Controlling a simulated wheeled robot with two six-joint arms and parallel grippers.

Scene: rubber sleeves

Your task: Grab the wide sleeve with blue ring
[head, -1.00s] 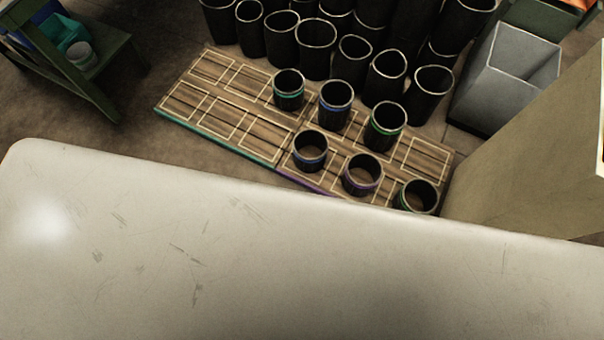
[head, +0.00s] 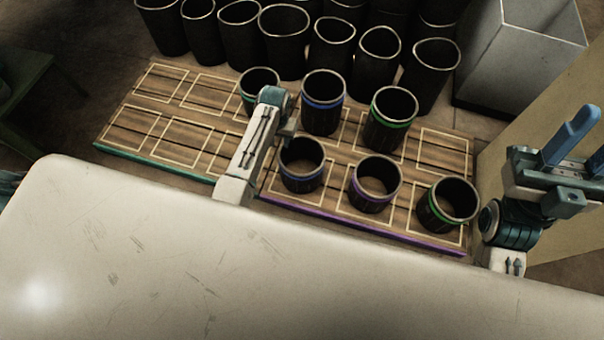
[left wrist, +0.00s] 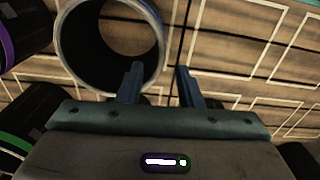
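Two sleeves with blue rings stand on the slatted pallet: a taller one (head: 323,118) in the back row and a shorter, wide one (head: 302,180) in the front row. My left gripper (head: 288,131) is beside and above the front one, partly hidden by my arm. In the left wrist view its fingers (left wrist: 160,70) are apart and empty. A round sleeve opening (left wrist: 110,88) lies beyond them; the rim passes between the fingers in the picture, and contact cannot be told. My right gripper (head: 585,145) is at the right edge, fingers apart, holding nothing visible.
A teal-ringed sleeve (head: 250,97), a purple-ringed sleeve (head: 372,200) and two green-ringed sleeves (head: 390,125) (head: 440,215) stand close by. Tall black sleeves (head: 283,40) and a grey bin (head: 530,45) stand behind.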

